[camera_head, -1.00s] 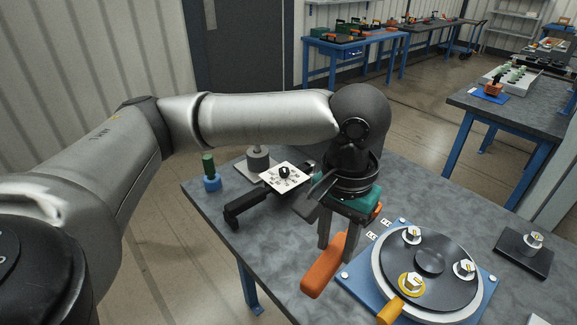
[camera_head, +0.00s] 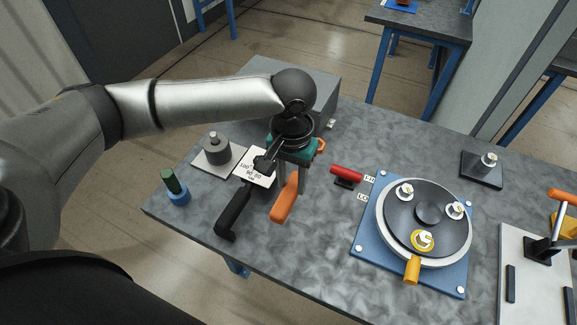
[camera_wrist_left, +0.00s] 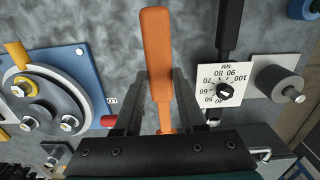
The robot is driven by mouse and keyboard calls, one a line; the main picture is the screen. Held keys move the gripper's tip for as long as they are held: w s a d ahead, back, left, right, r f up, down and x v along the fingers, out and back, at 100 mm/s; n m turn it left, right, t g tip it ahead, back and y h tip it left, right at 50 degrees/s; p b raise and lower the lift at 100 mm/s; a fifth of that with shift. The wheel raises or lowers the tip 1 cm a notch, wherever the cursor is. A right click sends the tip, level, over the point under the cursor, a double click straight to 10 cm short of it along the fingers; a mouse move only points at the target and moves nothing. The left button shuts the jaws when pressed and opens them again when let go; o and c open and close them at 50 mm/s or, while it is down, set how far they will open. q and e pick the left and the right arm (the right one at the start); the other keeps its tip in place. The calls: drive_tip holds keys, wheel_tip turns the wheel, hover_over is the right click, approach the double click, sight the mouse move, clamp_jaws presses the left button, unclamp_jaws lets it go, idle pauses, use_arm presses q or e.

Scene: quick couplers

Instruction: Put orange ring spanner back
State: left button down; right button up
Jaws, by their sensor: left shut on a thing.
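The orange ring spanner (camera_head: 285,198) is in my left gripper (camera_head: 289,172), its handle pointing toward the front of the table. A bit of its orange far end shows right of the gripper; the rest there is hidden. In the left wrist view the spanner (camera_wrist_left: 157,52) runs between the two fingers of the gripper (camera_wrist_left: 158,82). My left gripper is shut on it, above the table, just right of the white dial card (camera_head: 257,167). I cannot tell whether the spanner touches the table. My right gripper is not in view.
A black-handled tool (camera_head: 232,212) lies left of the spanner. A grey weight (camera_head: 216,147) and a green-and-blue piece (camera_head: 174,188) stand left. The front middle of the table is clear.

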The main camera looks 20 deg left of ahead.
use_arm(q)
drive_tip(key=shift+s+f+p, duration=0.1)
drive_tip(key=shift+f+p, duration=0.35)
drive_tip(key=shift+p, duration=0.1)
drive_tip(key=shift+f, duration=0.3)
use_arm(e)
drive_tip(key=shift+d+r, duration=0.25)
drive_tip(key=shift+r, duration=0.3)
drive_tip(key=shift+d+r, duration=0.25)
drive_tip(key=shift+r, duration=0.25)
use_arm(q)
drive_tip(key=shift+r+p, duration=0.1)
drive_tip(key=shift+p, duration=0.4)
wheel_tip(320, 180, down, 6)
drive_tip(key=shift+f+b, duration=0.2)
drive_tip(key=shift+b, duration=0.8)
drive_tip(key=shift+f+b, duration=0.45)
drive_tip(key=shift+f, duration=0.7)
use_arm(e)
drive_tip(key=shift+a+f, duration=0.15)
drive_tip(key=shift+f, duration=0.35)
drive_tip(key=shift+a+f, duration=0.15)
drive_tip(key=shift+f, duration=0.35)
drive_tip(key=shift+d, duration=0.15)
